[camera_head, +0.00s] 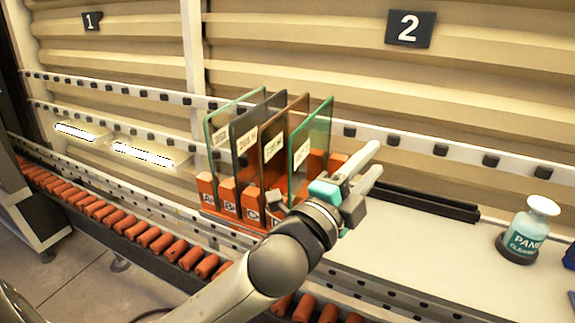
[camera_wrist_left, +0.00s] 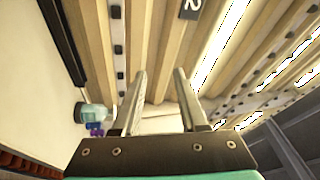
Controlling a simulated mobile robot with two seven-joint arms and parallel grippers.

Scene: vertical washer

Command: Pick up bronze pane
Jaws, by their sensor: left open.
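The bronze pane (camera_head: 275,170) is a brown-tinted sheet with a white label. It stands upright in an orange slotted rack, third from the left, between a dark grey pane (camera_head: 248,125) and a green-edged clear pane (camera_head: 315,135). The clear pane hides part of it. My left gripper (camera_head: 375,158) is open and empty, to the right of the panes and apart from them, with its fingers pointing up and right. In the left wrist view the open fingers (camera_wrist_left: 160,75) have nothing between them, and no pane shows there. My right gripper is not in view.
Another clear green-edged pane (camera_head: 218,112) stands leftmost in the lettered rack (camera_head: 228,195). A pane cleaner bottle (camera_head: 527,232) stands on the pale surface at the right. Orange rollers (camera_head: 150,238) run along the front. A dark rail (camera_head: 430,202) lies behind the gripper.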

